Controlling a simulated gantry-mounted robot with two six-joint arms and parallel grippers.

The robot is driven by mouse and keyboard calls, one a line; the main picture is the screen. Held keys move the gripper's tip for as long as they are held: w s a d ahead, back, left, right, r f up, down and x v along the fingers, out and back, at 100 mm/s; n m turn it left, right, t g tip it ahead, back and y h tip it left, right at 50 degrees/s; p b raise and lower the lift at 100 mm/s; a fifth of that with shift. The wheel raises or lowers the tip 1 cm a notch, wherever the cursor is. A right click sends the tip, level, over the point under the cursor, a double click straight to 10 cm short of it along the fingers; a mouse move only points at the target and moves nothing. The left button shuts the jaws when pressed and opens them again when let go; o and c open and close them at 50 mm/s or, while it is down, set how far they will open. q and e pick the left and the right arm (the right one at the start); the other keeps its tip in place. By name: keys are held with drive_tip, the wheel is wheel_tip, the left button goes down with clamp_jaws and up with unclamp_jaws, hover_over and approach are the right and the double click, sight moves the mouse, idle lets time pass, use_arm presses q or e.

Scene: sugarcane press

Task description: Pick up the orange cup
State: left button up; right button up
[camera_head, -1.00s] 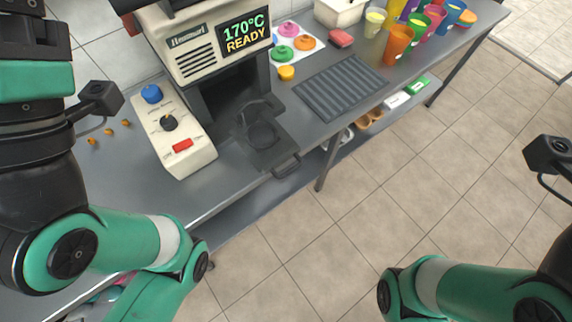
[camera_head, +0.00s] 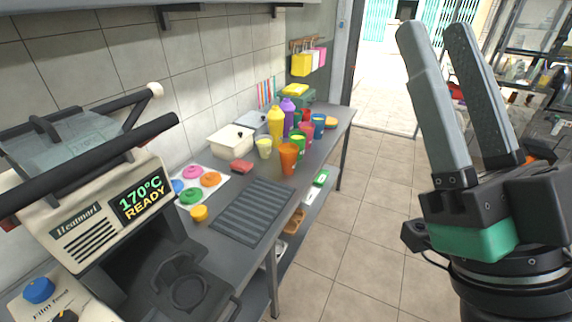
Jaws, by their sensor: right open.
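The orange cup (camera_head: 289,160) stands upright on the grey counter (camera_head: 215,222), near its front edge, just beyond the dark ribbed mat. Other coloured cups stand close behind and to its right. My right gripper (camera_head: 436,38) is raised at the right of the view, fingers pointing up, with a gap between them and nothing held. It is well to the right of the orange cup and apart from it. My left gripper is out of view.
A sealing machine (camera_head: 85,217) stands at the left. The dark ribbed mat (camera_head: 252,210) lies in front of the cups. A green cup (camera_head: 298,146), a pale yellow cup (camera_head: 264,147) and a white bin (camera_head: 231,141) are nearby. The floor right of the counter is clear.

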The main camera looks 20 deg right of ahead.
idle(0.4)
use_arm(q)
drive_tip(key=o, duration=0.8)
